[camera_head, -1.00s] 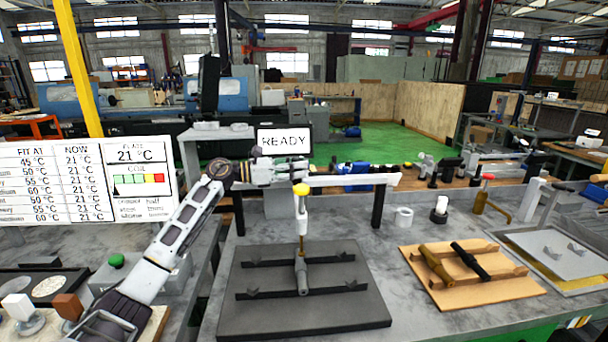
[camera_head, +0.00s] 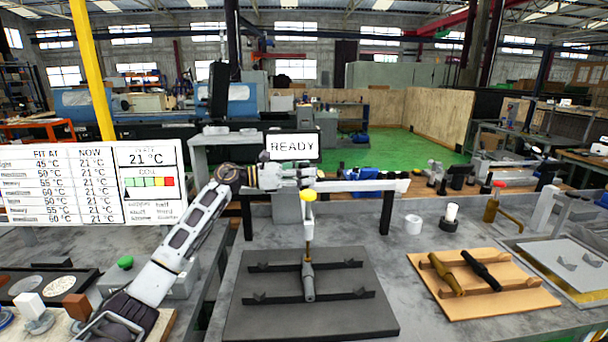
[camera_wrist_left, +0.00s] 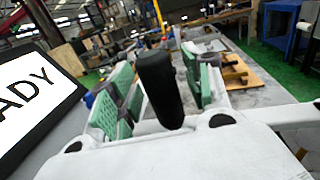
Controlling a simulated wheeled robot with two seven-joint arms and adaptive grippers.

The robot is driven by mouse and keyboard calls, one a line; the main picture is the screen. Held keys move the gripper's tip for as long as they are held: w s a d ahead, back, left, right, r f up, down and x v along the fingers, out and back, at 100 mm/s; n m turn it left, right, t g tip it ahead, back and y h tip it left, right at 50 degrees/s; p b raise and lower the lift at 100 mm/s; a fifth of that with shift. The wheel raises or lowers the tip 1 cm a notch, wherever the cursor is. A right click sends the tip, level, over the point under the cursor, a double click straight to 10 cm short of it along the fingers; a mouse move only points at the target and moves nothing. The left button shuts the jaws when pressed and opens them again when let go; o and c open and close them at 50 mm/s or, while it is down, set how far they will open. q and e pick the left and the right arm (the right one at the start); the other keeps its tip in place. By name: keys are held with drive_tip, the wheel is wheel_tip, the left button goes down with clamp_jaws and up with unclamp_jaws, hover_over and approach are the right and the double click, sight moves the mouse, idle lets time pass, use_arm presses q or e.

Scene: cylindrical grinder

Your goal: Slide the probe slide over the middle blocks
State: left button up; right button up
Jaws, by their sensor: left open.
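The probe slide (camera_head: 309,208) has a yellow cap, a white body and a thin brass rod. It hangs at the front of the white rail (camera_head: 365,186), above a dark plate (camera_head: 250,325). On the plate, two dark bars (camera_head: 340,295) carry small blocks; a grey cylinder (camera_head: 309,283) lies across the middle, under the rod. My left gripper (camera_head: 309,177) is at rail height, just above and behind the yellow cap. In the left wrist view, its green pads stand open on either side of a black knob (camera_wrist_left: 160,90), with gaps visible. My right gripper is out of view.
A READY display (camera_head: 292,145) stands behind my left gripper. Dark posts (camera_head: 387,210) support the rail. Right of it are a white ring (camera_head: 412,224), a white-topped black piece (camera_head: 450,216) and a wooden board (camera_head: 490,300) with two rods. A temperature board (camera_head: 60,185) stands left.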

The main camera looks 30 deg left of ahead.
use_arm(q)
drive_tip(key=v, duration=1.2)
idle(0.5)
idle(0.6)
